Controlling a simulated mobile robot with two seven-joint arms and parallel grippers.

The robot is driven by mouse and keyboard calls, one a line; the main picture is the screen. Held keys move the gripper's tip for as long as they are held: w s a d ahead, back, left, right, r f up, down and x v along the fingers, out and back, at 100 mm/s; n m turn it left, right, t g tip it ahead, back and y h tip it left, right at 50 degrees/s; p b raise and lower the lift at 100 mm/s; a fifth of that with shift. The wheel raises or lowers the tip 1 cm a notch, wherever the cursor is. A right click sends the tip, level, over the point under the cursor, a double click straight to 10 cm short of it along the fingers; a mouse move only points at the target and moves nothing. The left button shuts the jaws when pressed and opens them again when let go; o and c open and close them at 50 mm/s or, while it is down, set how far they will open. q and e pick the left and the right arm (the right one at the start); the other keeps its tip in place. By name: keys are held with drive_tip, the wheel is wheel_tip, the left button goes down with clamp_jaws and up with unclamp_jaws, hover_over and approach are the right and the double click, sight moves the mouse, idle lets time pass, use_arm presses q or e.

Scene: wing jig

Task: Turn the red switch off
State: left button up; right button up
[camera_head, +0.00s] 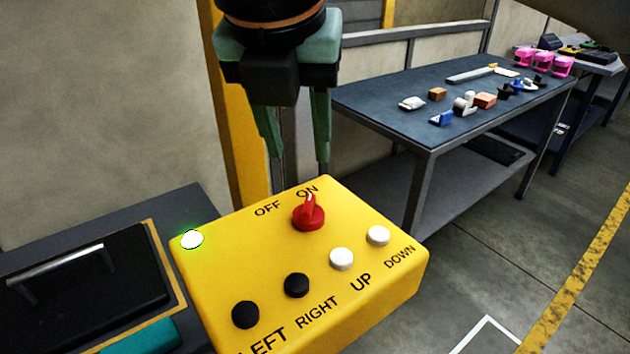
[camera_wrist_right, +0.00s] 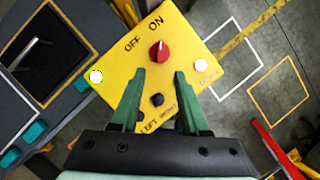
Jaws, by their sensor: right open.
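The red switch (camera_head: 309,213) is a rotary knob on the top of a yellow control box (camera_head: 230,285). Its white mark points toward the ON label. OFF is printed to the left of ON. My right gripper (camera_head: 298,160) hangs above and behind the switch in the head view, its green fingers apart and empty. In the right wrist view the switch (camera_wrist_right: 159,52) lies beyond and between the open fingertips (camera_wrist_right: 160,72), not touching them. My left gripper is in neither view.
A lit green lamp (camera_head: 192,239), black buttons (camera_head: 296,285) and white buttons (camera_head: 342,259) share the box top. A dark panel with a handle (camera_head: 55,272) lies left. A blue-topped table (camera_head: 385,100) with small parts stands behind right. Open floor lies at the right.

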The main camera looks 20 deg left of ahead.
sight(308, 204)
drive_tip(key=x, duration=1.1)
drive_tip(key=shift+f+b, duration=0.3)
clamp_jaws()
